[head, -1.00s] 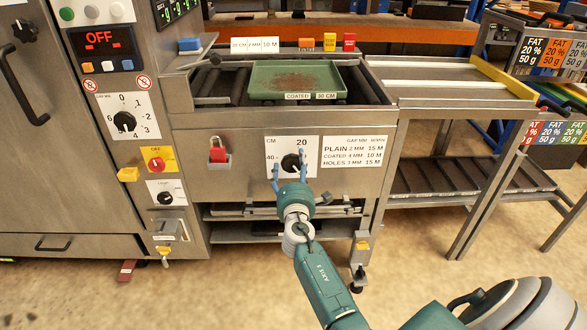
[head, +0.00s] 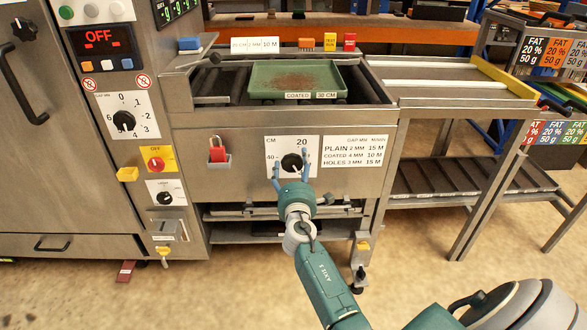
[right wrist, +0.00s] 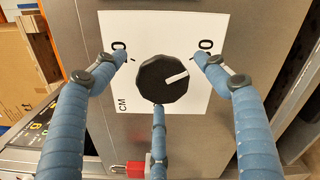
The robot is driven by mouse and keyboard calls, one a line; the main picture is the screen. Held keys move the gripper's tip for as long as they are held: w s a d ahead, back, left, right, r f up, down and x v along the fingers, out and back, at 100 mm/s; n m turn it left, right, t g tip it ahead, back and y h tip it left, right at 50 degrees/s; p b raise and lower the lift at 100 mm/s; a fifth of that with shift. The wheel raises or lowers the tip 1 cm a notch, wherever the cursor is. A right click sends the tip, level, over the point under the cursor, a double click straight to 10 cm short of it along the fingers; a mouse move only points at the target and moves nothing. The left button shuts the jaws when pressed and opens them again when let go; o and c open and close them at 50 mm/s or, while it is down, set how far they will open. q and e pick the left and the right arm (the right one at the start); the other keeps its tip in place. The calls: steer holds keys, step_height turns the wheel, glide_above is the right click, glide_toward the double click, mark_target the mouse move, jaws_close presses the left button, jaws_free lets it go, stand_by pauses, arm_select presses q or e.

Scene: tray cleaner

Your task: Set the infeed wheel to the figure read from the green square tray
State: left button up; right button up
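The green square tray (head: 262,78) lies on the infeed rollers with brown residue in it. Its front label reads COATED 30 CM. The infeed wheel (head: 292,162) is a black knob on a white CM plate, with 20 above it and 40 to its left. My right gripper (head: 291,157) is in front of it, fingers spread around the knob. In the right wrist view, the wheel (right wrist: 163,79) shows between the open fingers, its white mark pointing up and right. Figures there are partly hidden. Whether the middle finger touches the rim I cannot tell. My left gripper is out of view.
A red padlock (head: 218,150) hangs left of the wheel plate. A printed table (head: 355,152) for PLAIN, COATED and HOLES is to the right. The gap dial (head: 124,120) and a display reading OFF (head: 100,37) are further left.

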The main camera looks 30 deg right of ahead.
steer(key=shift+a+f, duration=0.1)
steer(key=shift+a, duration=0.05)
steer(key=shift+s+a+f, duration=0.1)
steer(key=shift+s+a, duration=0.25)
steer(key=shift+s, duration=0.05)
steer(key=v, duration=1.1)
steer(key=shift+d, duration=0.2)
steer(key=shift+s, duration=0.1)
